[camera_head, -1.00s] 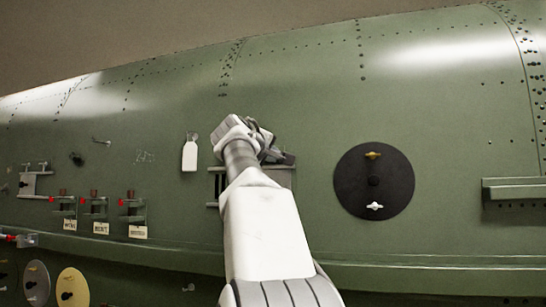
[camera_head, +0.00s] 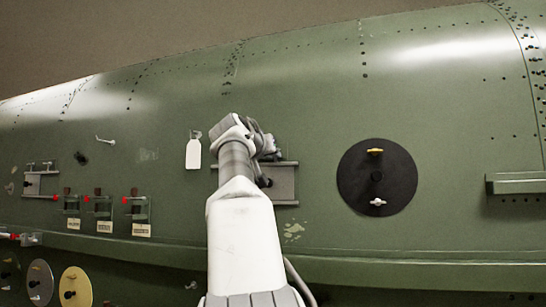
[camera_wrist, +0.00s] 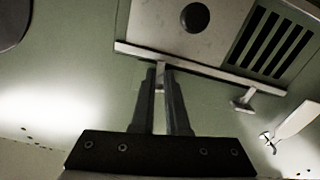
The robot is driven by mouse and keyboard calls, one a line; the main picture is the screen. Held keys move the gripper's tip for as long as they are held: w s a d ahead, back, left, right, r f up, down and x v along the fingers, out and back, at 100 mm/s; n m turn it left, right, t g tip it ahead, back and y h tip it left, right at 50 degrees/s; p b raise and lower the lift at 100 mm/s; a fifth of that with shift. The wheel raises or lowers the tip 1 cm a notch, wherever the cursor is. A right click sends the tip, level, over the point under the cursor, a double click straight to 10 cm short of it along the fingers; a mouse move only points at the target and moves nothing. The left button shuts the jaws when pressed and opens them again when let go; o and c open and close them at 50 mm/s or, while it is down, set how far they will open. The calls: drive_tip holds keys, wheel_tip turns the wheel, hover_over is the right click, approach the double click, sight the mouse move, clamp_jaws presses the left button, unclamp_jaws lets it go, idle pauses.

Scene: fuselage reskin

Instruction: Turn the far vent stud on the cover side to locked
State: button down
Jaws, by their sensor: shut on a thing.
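The vent panel (camera_head: 284,184) is on the green fuselage wall, partly behind my arm in the head view. In the wrist view it shows a grey cover (camera_wrist: 180,38) with a dark round knob and a slotted vent (camera_wrist: 268,42) to its right. The far stud on the cover side (camera_wrist: 161,70) stands at the panel's rail, with its stem between my fingers. My gripper (camera_wrist: 160,80) is shut on this stud; the fingers hide most of its head, so I cannot tell its turn. The other far stud (camera_wrist: 243,101), on the slotted side, is free.
A black disc (camera_head: 349,190) with yellow and white handles is right of the panel. A white tag (camera_head: 193,154) hangs to its left. Several red-marked switch fittings (camera_head: 98,206) sit at lower left. A green ledge (camera_head: 516,184) sticks out at far right.

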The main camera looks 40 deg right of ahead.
drive_tip(key=shift+w+m, duration=0.1)
drive_tip(key=shift+m, duration=0.9)
drive_tip(key=c, duration=0.9)
unclamp_jaws()
drive_tip(key=shift+a, duration=0.1)
drive_tip(key=shift+b+v, duration=3.6)
drive_tip(key=shift+v, duration=5.1)
